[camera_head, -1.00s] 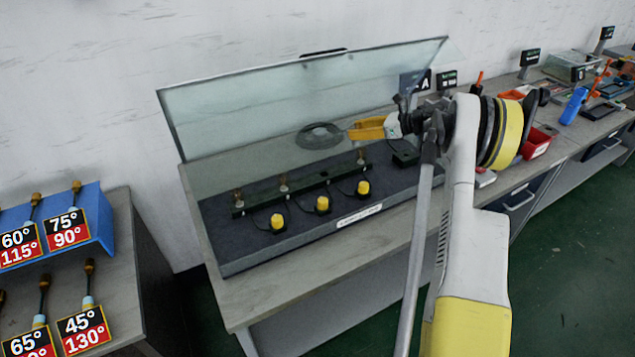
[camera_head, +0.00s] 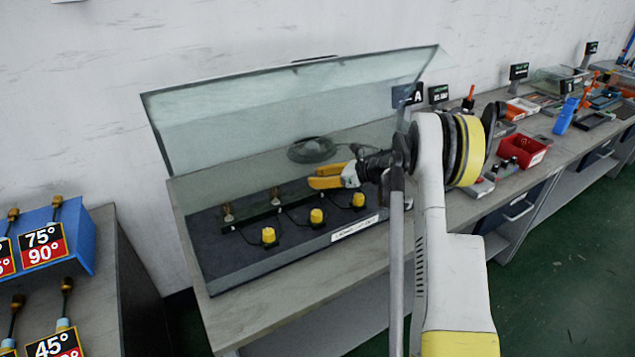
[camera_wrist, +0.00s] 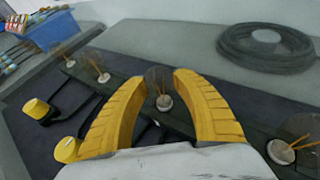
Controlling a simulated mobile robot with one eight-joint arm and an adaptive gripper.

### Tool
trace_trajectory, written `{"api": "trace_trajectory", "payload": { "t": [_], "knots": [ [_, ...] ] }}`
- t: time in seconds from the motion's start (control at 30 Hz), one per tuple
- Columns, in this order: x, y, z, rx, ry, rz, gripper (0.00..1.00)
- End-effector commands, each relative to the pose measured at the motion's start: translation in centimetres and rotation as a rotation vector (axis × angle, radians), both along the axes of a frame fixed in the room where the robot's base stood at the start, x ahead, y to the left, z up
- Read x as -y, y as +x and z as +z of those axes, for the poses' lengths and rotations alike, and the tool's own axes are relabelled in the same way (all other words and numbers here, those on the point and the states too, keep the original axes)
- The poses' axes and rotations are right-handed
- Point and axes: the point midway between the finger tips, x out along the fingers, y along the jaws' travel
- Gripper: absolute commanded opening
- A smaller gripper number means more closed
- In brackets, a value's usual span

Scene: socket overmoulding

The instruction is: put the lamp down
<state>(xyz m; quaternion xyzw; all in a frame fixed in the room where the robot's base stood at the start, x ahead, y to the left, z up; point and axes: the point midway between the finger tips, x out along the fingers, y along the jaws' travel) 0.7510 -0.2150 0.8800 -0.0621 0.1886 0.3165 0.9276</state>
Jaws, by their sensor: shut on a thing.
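My gripper (camera_head: 327,178) has yellow fingers and is low over the black bar (camera_head: 255,216) on the dark panel. In the wrist view the fingers of my gripper (camera_wrist: 160,77) are closed around a clear glass lamp (camera_wrist: 160,88) with orange leads and a pale round base. The lamp is over the bar, in line with similar lamps: two (camera_wrist: 103,77) to the left and one (camera_wrist: 281,152) to the right. I cannot tell whether its base touches the bar. In the head view the fingers hide the held lamp.
Three yellow knobs (camera_head: 316,216) stand along the panel's front. A raised glass cover (camera_head: 270,110) is behind it. A dark coil (camera_head: 312,150) lies at the back. A blue stand (camera_head: 50,232) is on the left bench and a red bin (camera_head: 524,150) is to the right.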

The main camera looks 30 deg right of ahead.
Motion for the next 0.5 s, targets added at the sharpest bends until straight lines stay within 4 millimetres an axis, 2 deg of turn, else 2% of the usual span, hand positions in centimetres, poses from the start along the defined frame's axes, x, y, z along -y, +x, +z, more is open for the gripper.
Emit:
{"api": "trace_trajectory", "payload": {
  "t": [0.37, 0.4, 0.43, 0.5],
  "knots": [
    [0.02, -0.01, -0.53, 0.0, 0.0, 0.0, 0.12],
    [0.02, -0.01, -0.4, 0.0, 0.0, 0.0, 0.47],
    [0.02, -0.01, -0.38, 0.0, 0.0, 0.0, 0.56],
    [0.02, -0.02, -0.37, 0.0, 0.0, 0.0, 0.58]
  ]
}}
